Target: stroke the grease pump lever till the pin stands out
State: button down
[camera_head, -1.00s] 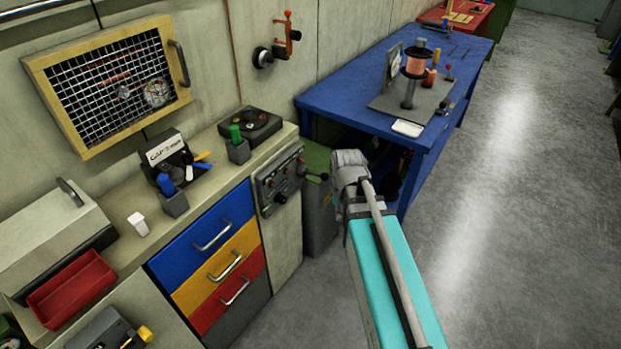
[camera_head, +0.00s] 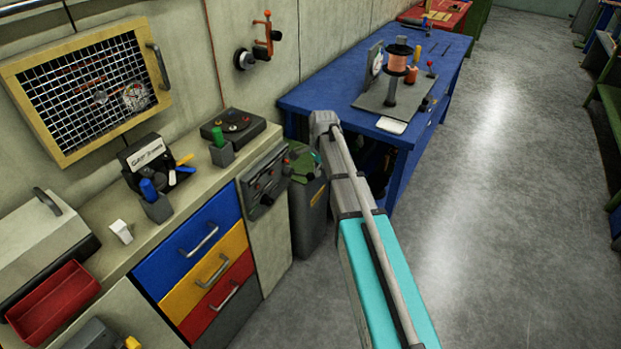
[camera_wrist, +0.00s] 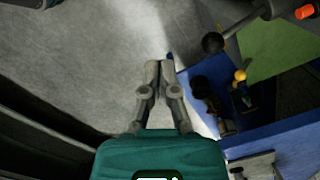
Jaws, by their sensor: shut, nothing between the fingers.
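A grey lever rod with a black ball end (camera_wrist: 212,43) enters the wrist view at the upper right. An orange knob or pin (camera_wrist: 305,12) shows beside its base; I cannot tell how far it stands out. My gripper (camera_wrist: 158,66) points forward with its fingers together and empty, to the left of and apart from the ball. In the head view a grey control panel (camera_head: 265,182) is on the right end of the cabinet front; its lever is not clear there. My arm hides the gripper in that view.
A green-topped bin (camera_head: 308,190) stands between the cabinet and the blue bench (camera_head: 330,98). An orange-handled unit (camera_head: 266,42) is on the wall. The coloured drawers (camera_head: 210,262) are shut. Open floor (camera_head: 490,230) lies to the right.

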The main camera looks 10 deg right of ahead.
jog(key=w+m, duration=0.1)
jog(key=w, duration=0.1)
jog(key=w+m, duration=0.2)
jog(key=w, duration=0.1)
jog(key=w+m, duration=0.2)
jog(key=w, duration=0.1)
jog(key=shift+d+f, duration=0.25)
jog(key=shift+d, duration=0.15)
jog(key=shift+f+b, duration=0.1)
jog(key=shift+b, duration=0.2)
jog(key=f+b, duration=0.6)
jog(key=shift+a+f+b, duration=0.35)
jog(key=shift+f, duration=0.1)
notch_tip(320, 180, down, 4)
jog(key=b, duration=0.4)
jog(key=shift+f, duration=0.2)
jog(key=shift+d+r, duration=0.1)
dwell(0.4)
